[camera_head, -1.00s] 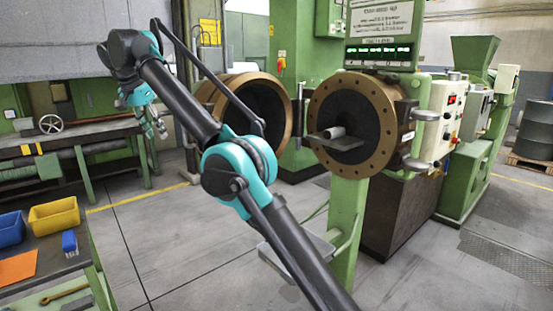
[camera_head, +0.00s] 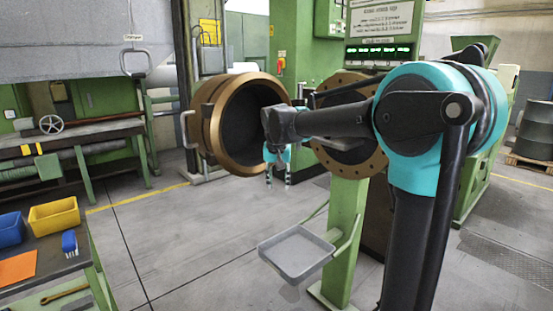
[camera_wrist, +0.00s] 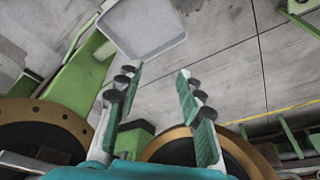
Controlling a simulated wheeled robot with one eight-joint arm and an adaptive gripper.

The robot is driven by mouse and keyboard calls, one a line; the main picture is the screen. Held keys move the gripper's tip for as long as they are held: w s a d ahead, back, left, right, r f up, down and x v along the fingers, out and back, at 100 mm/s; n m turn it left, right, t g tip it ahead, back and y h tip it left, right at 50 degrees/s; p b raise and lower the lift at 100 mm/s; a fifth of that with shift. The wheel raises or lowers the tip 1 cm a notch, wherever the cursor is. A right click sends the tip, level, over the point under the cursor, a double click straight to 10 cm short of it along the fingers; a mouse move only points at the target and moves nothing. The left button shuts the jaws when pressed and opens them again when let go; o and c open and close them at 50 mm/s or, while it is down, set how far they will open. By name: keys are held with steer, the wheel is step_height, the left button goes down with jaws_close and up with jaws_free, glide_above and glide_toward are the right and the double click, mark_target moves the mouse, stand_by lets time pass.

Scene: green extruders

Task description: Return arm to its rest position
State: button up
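My gripper (camera_head: 278,181) hangs fingers down in the head view, in front of the open round extruder door (camera_head: 207,127). In the wrist view its two green-padded fingers (camera_wrist: 160,73) stand apart with nothing between them, so it is open and empty. My arm is folded at the right of the head view, its teal elbow large and close. The extruder's round flange (camera_head: 368,160) is partly hidden behind my arm. The white cylinder seen there earlier is hidden now.
A grey tray (camera_head: 297,270) sticks out low from the green post (camera_head: 347,225), below my gripper. It also shows in the wrist view (camera_wrist: 140,28). A bench with a yellow bin (camera_head: 54,215) and a blue bin (camera_head: 11,229) stands at lower left. The floor between is clear.

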steer(key=s+d+f, duration=0.9)
steer(key=s+f, duration=0.2)
steer(key=s, duration=0.2)
steer(key=s+d+f+n, duration=0.1)
steer(key=s+d+f, duration=0.8)
steer(key=s, duration=0.5)
step_height(320, 180, down, 2)
steer(key=shift+s+d+f+t, duration=0.1)
steer(key=shift+s+d+t, duration=0.15)
steer(key=shift+t, duration=0.15)
steer(key=shift+w, duration=0.1)
